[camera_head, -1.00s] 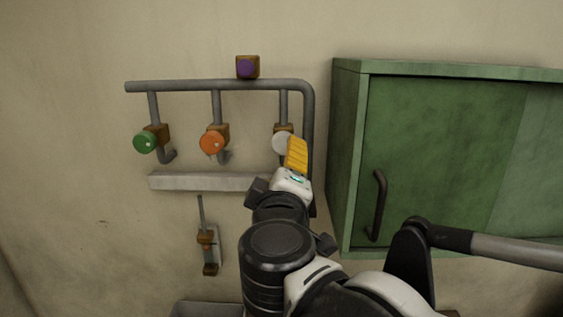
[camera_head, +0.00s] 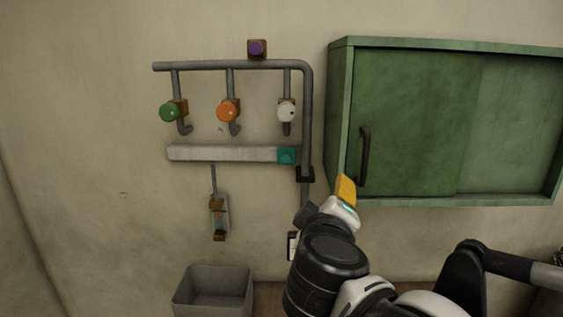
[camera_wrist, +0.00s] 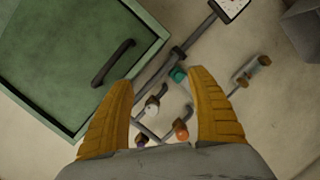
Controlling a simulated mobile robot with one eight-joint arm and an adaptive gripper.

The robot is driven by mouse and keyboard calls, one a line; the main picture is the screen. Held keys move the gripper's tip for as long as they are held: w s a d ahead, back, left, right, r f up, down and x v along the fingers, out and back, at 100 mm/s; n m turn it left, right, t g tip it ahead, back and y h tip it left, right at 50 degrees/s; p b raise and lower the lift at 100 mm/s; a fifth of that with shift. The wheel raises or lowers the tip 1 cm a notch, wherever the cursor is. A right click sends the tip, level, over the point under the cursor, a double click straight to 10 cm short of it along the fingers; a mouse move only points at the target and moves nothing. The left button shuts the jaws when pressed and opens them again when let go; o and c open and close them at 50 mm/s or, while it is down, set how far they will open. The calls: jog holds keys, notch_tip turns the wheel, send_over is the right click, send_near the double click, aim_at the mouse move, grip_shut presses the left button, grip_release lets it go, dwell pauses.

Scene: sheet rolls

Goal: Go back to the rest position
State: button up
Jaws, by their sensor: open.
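My gripper (camera_wrist: 160,115) is open and empty in the wrist view, its two yellow fingers spread wide apart. In the head view my gripper (camera_head: 345,188) shows edge-on, in front of the lower left part of the green cabinet (camera_head: 410,120). Nothing is between the fingers except the wall and pipes far beyond. In the head view the white knob (camera_head: 287,111), the orange knob (camera_head: 228,111) and the green knob (camera_head: 169,112) hang from the grey pipe (camera_head: 235,66). My gripper is to the right of and below them, touching none.
A light ledge (camera_head: 220,153) with a teal block (camera_head: 287,155) at its right end runs below the knobs. A purple knob (camera_head: 257,48) sits above the pipe. A grey bin (camera_head: 213,290) stands low at the left. The cabinet's dark handle (camera_head: 364,157) sticks out near my gripper.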

jog(key=s+d+f+m+g+b, duration=0.25)
jog(key=d+f+b, duration=0.2)
jog(key=f, duration=0.45)
jog(key=s+d+f+m+g+b, duration=0.1)
jog(key=s+d+f+b, duration=0.3)
jog(key=f, duration=0.6)
jog(key=s+d+f+m+g+b, duration=0.1)
jog(key=d+f+m+g+b, duration=0.15)
jog(key=f+b, duration=0.45)
jog(key=s+f+m+g+y+b, duration=0.1)
jog(key=s+f+b, duration=0.3)
jog(key=f, duration=0.6)
jog(key=s+f+m+g+y+b, duration=0.1)
jog(key=s+f+b, duration=0.3)
jog(key=f, duration=0.6)
jog(key=shift+s+a+m+y, duration=0.15)
jog(key=shift+a+m+y, duration=0.15)
jog(key=shift+m+y, duration=0.15)
jog(key=shift+f, duration=0.1)
